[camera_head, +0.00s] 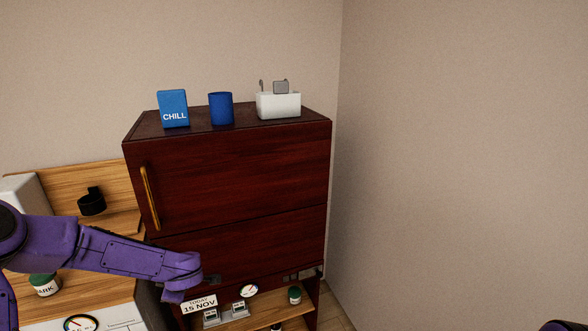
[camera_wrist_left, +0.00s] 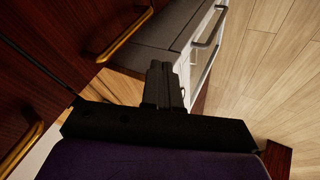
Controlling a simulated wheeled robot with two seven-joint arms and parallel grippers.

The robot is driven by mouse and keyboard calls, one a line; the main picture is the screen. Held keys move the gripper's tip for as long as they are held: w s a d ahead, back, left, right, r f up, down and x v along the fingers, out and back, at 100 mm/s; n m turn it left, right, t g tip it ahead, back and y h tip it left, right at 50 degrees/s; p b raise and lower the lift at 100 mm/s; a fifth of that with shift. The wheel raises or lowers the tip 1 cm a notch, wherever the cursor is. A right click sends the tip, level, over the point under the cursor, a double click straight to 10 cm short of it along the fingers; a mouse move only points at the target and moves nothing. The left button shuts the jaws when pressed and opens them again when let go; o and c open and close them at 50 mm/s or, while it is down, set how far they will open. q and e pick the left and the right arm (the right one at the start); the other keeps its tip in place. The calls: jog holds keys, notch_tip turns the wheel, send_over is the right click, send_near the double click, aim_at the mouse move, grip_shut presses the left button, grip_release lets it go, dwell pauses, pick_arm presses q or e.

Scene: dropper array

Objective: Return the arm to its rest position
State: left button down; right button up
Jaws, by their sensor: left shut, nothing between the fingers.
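My left arm (camera_head: 120,256) is purple and reaches in from the left in the head view, in front of the dark red cabinet (camera_head: 240,165). Its wrist end is beside the cabinet's lower left part; the fingers cannot be made out clearly there. In the left wrist view my left gripper (camera_wrist_left: 163,82) is black, with its two fingers together and nothing held between them. My right gripper is not in view; only a small dark piece shows at the bottom right corner of the head view.
A blue CHILL box (camera_head: 173,108), a blue cup (camera_head: 221,108) and a white toaster-like box (camera_head: 278,105) stand on the cabinet. Below are a date sign (camera_head: 199,303) and small jars. Brass handles (camera_wrist_left: 122,35) and wooden floor (camera_wrist_left: 262,75) surround the left gripper. The right side is bare wall.

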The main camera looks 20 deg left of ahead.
pick_arm(q)
jog(key=s+d+f+m+t+h+b, duration=0.1)
jog(key=s+d+f+m+t, duration=0.1)
jog(key=s+d+f+m, duration=0.35)
jog(key=s+d+f+m+t+b, duration=0.1)
jog(key=s+d+f+m+b, duration=0.15)
jog(key=d+f, duration=0.45)
jog(key=s+d+f+m+g+h+b, duration=0.1)
jog(key=s+d+f+m, duration=0.1)
jog(key=s+f, duration=0.3)
jog(key=s+d+f+m+g+h, duration=0.1)
jog(key=s+f+m, duration=0.4)
jog(key=s, duration=0.9)
jog(key=shift+s+d+f+g+b, duration=0.15)
jog(key=shift+d+f+g+b, duration=0.25)
jog(key=shift+d+f, duration=0.45)
